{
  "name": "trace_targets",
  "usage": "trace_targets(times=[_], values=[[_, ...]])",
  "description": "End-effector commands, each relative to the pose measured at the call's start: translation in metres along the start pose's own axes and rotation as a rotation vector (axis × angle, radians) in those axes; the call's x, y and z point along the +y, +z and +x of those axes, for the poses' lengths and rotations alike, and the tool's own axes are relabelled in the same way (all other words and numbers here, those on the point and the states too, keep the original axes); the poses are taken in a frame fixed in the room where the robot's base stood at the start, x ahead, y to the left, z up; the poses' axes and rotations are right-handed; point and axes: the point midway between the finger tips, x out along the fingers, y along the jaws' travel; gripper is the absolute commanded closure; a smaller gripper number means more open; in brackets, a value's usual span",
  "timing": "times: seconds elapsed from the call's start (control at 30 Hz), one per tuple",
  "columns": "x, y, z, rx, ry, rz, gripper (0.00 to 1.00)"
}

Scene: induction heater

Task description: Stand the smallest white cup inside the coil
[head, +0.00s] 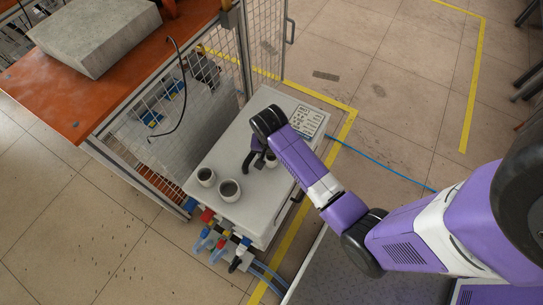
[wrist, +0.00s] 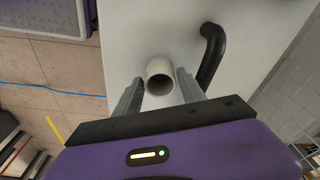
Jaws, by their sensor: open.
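A white cup (wrist: 159,68) stands on the white cabinet top, between the spread fingers of my gripper (wrist: 158,77) in the wrist view. The fingers are open, with gaps visible beside the cup. In the head view this cup (head: 271,160) is partly hidden by my arm and looks smaller than the other two white cups, one at the left (head: 206,178) and one nearer the front (head: 229,191). A black curved tube (wrist: 211,52) rises just right of the cup in the wrist view; I cannot tell whether it belongs to the coil. No coil turns are clearly visible.
A wire mesh fence (head: 265,45) and an orange table (head: 100,85) with a grey block (head: 95,32) stand behind and left.

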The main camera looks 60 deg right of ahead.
Motion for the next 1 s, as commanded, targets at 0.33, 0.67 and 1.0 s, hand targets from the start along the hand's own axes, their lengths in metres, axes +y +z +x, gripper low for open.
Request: trace_targets(times=[0.33, 0.67, 1.0], values=[[-0.001, -0.001, -0.073, 0.002, -0.002, -0.001, 0.53], [0.000, 0.000, -0.101, 0.000, -0.001, 0.000, 0.53], [0.011, 0.029, -0.083, 0.094, -0.092, -0.142, 0.53]])
